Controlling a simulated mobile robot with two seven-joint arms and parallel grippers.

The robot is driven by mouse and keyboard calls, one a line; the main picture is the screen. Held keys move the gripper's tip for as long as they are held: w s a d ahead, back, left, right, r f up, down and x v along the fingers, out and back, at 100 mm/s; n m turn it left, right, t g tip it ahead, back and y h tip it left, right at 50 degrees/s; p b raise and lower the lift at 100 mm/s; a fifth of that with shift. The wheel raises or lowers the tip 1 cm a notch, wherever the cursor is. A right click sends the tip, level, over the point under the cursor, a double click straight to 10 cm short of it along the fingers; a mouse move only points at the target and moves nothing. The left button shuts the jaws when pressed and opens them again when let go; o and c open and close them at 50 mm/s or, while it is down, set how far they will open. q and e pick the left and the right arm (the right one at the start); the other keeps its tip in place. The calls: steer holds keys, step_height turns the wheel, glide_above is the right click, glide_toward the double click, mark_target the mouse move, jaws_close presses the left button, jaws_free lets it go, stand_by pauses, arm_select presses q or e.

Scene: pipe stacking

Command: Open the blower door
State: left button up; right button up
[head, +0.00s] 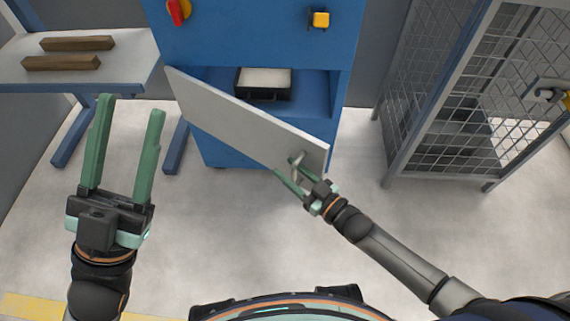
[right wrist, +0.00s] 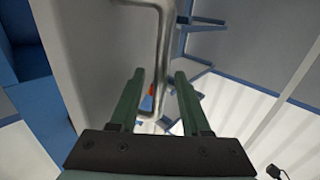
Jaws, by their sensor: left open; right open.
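The blower door (head: 240,117) is a light grey panel on the blue blower cabinet (head: 255,35). It stands ajar, swung out at its right end, and the cabinet's inside shows behind it. A metal handle (head: 298,168) is near the door's right end. It also shows in the right wrist view as a bent bar (right wrist: 163,50). My right gripper (head: 284,167) is open at the handle, and in the right wrist view the bar's lower end lies between its fingers; contact cannot be told. My left gripper (head: 130,103) is open and empty, away from the door at the left.
Inside the cabinet sits a dark box with a pale top (head: 264,78). A red knob (head: 178,10) and a yellow button (head: 320,19) are above. A table (head: 110,72) with two brown bars stands left. A wire mesh cage (head: 440,130) stands right. The floor in front is clear.

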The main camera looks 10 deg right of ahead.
steer(key=p+v, duration=0.2)
steer(key=v, duration=0.8)
steer(key=shift+s+d, duration=0.25)
